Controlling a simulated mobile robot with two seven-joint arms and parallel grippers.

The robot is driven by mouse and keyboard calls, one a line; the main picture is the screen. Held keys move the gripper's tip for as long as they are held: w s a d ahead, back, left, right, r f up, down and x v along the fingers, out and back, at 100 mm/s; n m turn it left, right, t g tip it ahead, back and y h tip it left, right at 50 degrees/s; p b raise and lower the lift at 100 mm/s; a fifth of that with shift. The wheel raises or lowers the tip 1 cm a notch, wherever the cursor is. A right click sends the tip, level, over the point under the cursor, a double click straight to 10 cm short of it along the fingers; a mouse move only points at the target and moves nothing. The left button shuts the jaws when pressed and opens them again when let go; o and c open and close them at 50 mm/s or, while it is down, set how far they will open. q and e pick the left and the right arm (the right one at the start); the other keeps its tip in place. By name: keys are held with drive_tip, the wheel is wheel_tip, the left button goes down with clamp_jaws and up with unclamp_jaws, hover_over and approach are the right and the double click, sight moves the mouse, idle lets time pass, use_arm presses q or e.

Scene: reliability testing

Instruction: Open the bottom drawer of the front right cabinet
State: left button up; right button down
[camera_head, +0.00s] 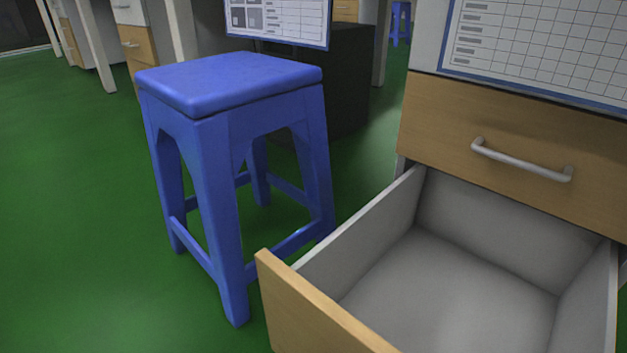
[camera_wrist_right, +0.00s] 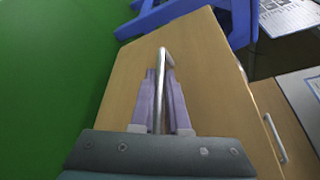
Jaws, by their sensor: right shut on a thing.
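The front right cabinet (camera_head: 421,45) stands at the right of the head view. Its bottom drawer (camera_head: 450,270) is pulled well out and is empty inside. The wooden front (camera_head: 310,310) of this drawer is partly cut off by the lower edge of the picture. A closed wooden drawer (camera_head: 510,140) with a metal handle (camera_head: 521,161) is above it. In the right wrist view my right gripper (camera_wrist_right: 161,95) is shut on the metal handle (camera_wrist_right: 163,58) of the open drawer's front. My left gripper is in neither view.
A blue stool (camera_head: 230,85) stands on the green floor just left of the open drawer, close to its front corner. A dark cabinet (camera_head: 345,80) is behind the stool. The floor (camera_head: 70,220) at the left is clear.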

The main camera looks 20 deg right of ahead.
drive_tip(key=c, duration=1.3)
unclamp_jaws()
drive_tip(key=shift+d, duration=0.1)
drive_tip(key=o, duration=0.4)
drive_tip(key=shift+s+r, duration=0.1)
drive_tip(key=shift+s, duration=0.25)
drive_tip(key=p+v, duration=0.1)
drive_tip(key=v, duration=0.8)
drive_tip(key=shift+s+p, duration=0.15)
drive_tip(key=shift+p, duration=0.25)
